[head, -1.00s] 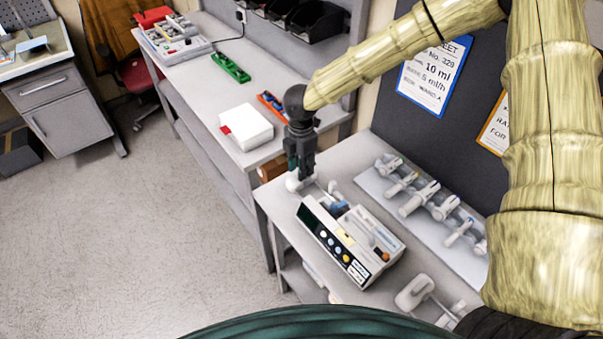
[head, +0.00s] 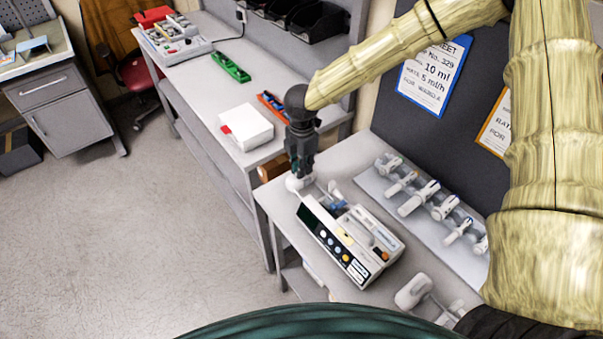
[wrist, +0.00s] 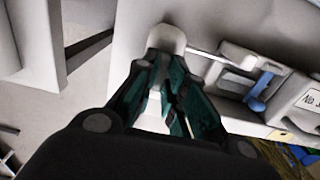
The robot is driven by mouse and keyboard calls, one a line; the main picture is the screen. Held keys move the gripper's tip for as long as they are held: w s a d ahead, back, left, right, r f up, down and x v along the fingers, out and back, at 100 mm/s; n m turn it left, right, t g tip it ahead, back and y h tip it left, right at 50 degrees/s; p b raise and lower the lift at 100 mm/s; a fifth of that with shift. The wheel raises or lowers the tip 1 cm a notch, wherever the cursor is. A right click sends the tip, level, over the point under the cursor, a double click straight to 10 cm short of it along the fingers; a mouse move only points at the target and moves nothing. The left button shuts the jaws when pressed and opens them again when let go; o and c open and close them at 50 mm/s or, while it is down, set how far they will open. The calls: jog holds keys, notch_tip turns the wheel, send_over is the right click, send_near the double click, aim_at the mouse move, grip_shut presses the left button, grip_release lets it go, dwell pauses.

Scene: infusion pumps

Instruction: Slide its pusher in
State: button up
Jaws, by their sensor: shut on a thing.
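The infusion pump (head: 350,262), a pale box with a dark display and coloured buttons, stands on the near bench. Its white pusher (head: 297,184) sticks out at the pump's far left end, and its rounded head shows in the wrist view (wrist: 171,38). My gripper (head: 301,172) points down onto the pusher; in the wrist view its dark green fingers (wrist: 168,75) are closed around it. A thin rod runs from near the pusher towards the pump. A blue clamp (wrist: 261,90) shows on the pump; the fingers hide part of the pusher.
A rack (head: 380,185) with several syringes lies along the board behind the pump. A white handled part (head: 413,291) is at the right end of the bench. The second bench holds a white box (head: 246,127). Bare bench lies in front of the pusher.

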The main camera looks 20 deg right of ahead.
aim_at(314, 177)
jog(key=shift+s, duration=0.15)
jog(key=shift+s+d, duration=0.3)
jog(key=shift+s, duration=0.4)
jog(key=shift+s+d, duration=0.25)
jog(key=shift+s, duration=0.45)
jog(key=shift+s+d, duration=0.3)
jog(key=shift+s, duration=0.4)
jog(key=shift+s+d, duration=0.1)
jog(key=shift+s, duration=0.2)
jog(key=o, duration=0.6)
jog(key=shift+c, duration=0.2)
jog(key=shift+r, duration=0.1)
notch_tip(314, 177, up, 7)
jog(key=p, duration=0.5)
jog(key=shift+s+f, duration=0.1)
jog(key=shift+f, duration=0.1)
